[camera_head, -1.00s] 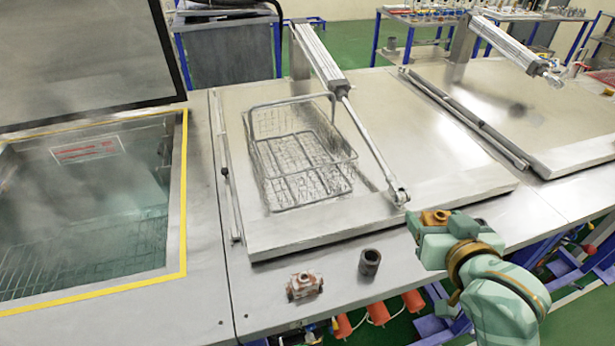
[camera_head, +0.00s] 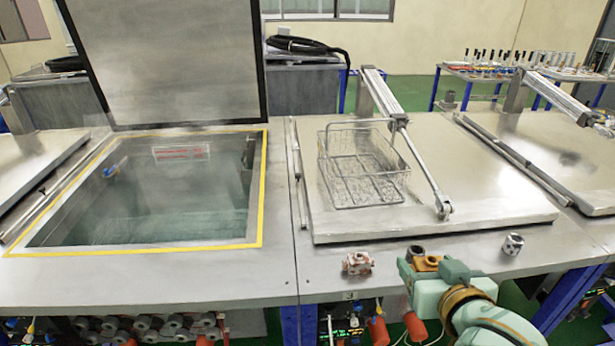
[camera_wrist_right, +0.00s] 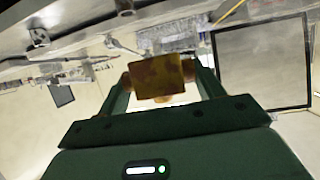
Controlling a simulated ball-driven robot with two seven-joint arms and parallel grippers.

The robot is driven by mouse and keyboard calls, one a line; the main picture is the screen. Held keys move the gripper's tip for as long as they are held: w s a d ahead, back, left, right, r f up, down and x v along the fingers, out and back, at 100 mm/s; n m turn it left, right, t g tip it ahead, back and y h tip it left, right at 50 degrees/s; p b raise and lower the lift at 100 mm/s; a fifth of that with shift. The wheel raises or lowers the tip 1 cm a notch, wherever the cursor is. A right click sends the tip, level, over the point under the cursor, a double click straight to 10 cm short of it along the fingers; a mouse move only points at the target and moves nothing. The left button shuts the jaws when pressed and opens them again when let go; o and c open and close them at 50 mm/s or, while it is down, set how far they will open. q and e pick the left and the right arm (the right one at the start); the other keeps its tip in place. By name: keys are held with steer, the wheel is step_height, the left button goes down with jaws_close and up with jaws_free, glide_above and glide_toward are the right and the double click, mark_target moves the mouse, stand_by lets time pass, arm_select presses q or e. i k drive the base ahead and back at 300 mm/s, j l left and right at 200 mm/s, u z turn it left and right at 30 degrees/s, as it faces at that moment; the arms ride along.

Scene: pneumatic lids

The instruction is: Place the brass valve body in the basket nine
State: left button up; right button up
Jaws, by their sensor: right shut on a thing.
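In the right wrist view the brass valve body (camera_wrist_right: 160,77) sits between the two fingers of the right gripper (camera_wrist_right: 162,84). A wire mesh basket (camera_head: 365,165) stands on a shut metal lid, beyond the gripper and to its left. It looks empty, and I can read no number on it. My left gripper is not in view.
An open tank (camera_head: 150,190) with a yellow rim lies left. A reddish-white fitting (camera_head: 357,263), a dark fitting (camera_head: 415,250) and a silver fitting (camera_head: 513,244) stand along the front ledge. A lid cylinder rod (camera_head: 425,170) slants down right of the basket.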

mark_target(368, 195)
steer(key=i+l+u, duration=0.2)
steer(key=l+u, duration=0.15)
steer(key=i+l+u, duration=0.15)
steer(key=l+u, duration=0.2)
steer(key=i+l+u, duration=0.1)
steer(key=l+u, duration=0.25)
steer(key=i+l, duration=0.1)
steer(key=l, duration=0.35)
